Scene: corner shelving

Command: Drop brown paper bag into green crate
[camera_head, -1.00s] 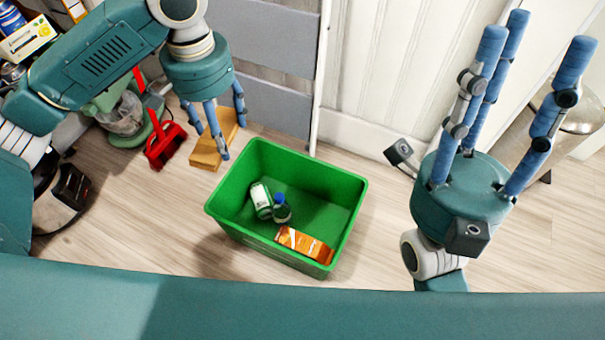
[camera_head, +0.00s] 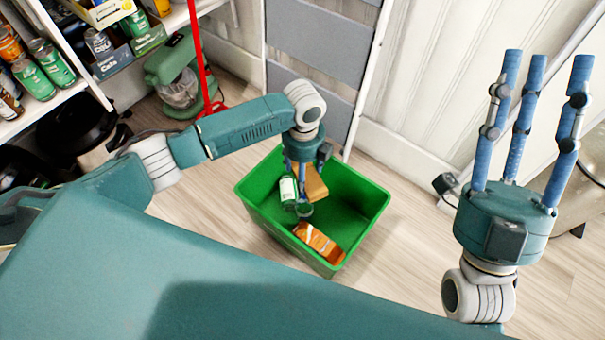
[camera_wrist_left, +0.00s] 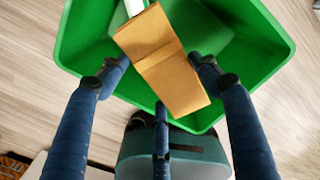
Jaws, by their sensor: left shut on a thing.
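The brown paper bag (camera_head: 311,184) is at my left gripper (camera_head: 304,185), over the green crate (camera_head: 367,226). In the left wrist view, the bag (camera_wrist_left: 164,62) lies between the blue fingers of my left gripper (camera_wrist_left: 160,85), with the green crate (camera_wrist_left: 85,35) behind it. My left gripper is shut on the bag; the gripper and arm hide part of the crate's back rim. My right gripper (camera_head: 535,75) points up at the right with its fingers apart and nothing between them.
Inside the crate are an orange package (camera_head: 318,243) and a green bottle with a white label (camera_head: 288,191). Shelves with cans (camera_head: 52,63) stand at the left. A red-handled broom (camera_head: 198,60) stands behind my left arm. Bare floor (camera_head: 400,285) lies right of the crate.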

